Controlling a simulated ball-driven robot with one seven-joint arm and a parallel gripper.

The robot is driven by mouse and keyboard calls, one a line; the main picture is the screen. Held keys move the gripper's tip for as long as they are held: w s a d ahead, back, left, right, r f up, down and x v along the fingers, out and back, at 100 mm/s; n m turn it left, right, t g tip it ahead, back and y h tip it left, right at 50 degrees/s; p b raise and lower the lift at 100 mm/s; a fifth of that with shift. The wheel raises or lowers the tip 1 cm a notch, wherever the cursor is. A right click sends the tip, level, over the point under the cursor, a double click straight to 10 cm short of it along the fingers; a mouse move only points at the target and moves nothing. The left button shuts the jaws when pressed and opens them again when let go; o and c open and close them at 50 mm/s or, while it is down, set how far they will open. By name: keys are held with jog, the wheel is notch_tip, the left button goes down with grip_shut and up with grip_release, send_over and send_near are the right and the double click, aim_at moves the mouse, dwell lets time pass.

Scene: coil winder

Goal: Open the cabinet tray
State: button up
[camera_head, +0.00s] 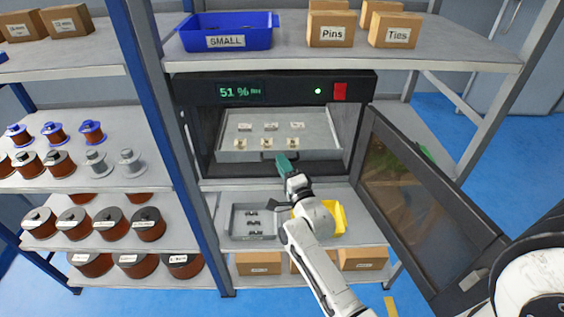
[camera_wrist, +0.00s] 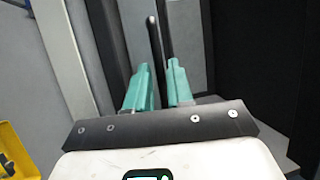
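The cabinet (camera_head: 275,88) stands on the middle shelf with its glass door (camera_head: 425,195) swung open to the right. Inside is a grey metal tray (camera_head: 235,156) holding several small white-labelled parts. A dark handle (camera_head: 266,156) shows at the tray's front edge. My gripper (camera_head: 285,163) is at the cabinet opening, just in front of the tray's front edge and right of the visible handle part. In the wrist view my teal fingers (camera_wrist: 160,80) are apart. A thin dark bar (camera_wrist: 155,45) shows between and beyond them; I cannot tell whether they touch it.
Below the cabinet are a grey bin (camera_head: 238,222) and a yellow bin (camera_head: 340,217), partly behind my arm. The open door bounds the space on the right. A blue shelf post (camera_head: 170,120) stands on the left. A blue SMALL bin (camera_head: 228,32) is above.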

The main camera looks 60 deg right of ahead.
jog(key=shift+w+d, duration=0.25)
jog(key=shift+w, duration=0.05)
jog(key=shift+c, duration=0.2)
grip_shut()
dwell(1.1)
